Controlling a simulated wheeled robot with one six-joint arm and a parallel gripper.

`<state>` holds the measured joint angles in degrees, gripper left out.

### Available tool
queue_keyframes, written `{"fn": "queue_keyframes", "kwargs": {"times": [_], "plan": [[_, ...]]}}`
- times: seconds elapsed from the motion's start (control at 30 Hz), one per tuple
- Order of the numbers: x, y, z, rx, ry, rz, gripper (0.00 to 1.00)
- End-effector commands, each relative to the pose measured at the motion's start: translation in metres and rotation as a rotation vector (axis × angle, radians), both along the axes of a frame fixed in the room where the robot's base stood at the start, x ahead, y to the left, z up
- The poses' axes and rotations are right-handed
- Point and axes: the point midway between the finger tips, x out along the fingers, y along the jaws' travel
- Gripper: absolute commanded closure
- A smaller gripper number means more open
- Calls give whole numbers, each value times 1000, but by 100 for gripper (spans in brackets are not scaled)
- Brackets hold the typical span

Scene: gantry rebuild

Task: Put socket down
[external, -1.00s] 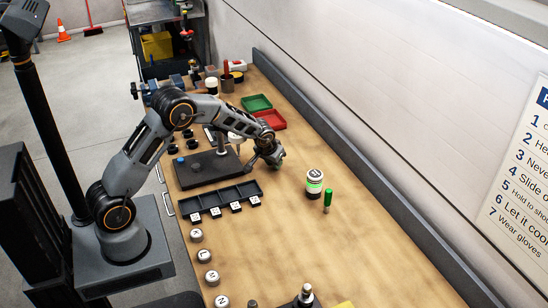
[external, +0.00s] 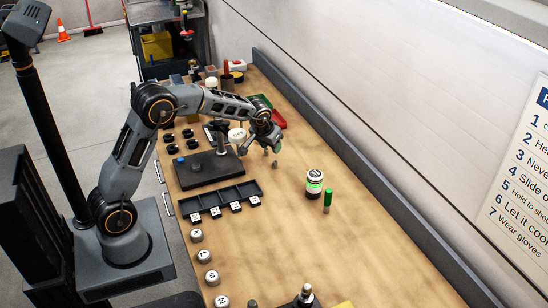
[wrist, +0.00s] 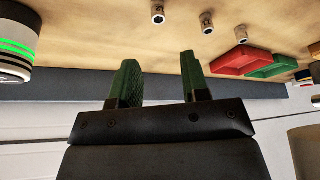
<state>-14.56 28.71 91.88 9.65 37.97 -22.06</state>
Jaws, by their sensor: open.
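My gripper (external: 275,146) is open and empty, raised a little above the bench. In the wrist view its two green-padded fingers (wrist: 160,72) stand apart with nothing between them. A small grey metal socket (external: 275,164) stands upright on the bench just below the gripper in the external view. The wrist view shows three small sockets in a row: one at the left (wrist: 158,14), one in the middle (wrist: 207,24) and one at the right (wrist: 242,34). All three are clear of the fingers. The gripper and arm hide the other two in the external view.
A red tray (wrist: 240,61) and a green tray (external: 257,103) lie farther back. A dark divided tray (external: 222,197) lies nearer.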

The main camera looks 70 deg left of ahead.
Motion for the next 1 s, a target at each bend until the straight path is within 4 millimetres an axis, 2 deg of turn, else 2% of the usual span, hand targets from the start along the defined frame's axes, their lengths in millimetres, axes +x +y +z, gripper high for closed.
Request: {"fn": "queue_keyframes", "kwargs": {"times": [0.2, 0.4, 0.47, 0.57, 0.67, 0.8, 1.0], "plan": [[0, 0, 25, 0, 0, 0, 58], [-1, -1, 35, 0, 0, -1, 58], [-5, -4, 39, -1, 1, -10, 58], [-21, -20, 56, 1, -1, -44, 58], [-53, -46, 79, -1, 0, -108, 58], [-119, -88, 105, -2, 4, -224, 58], [-208, -130, 111, -5, 11, -377, 58]]}}
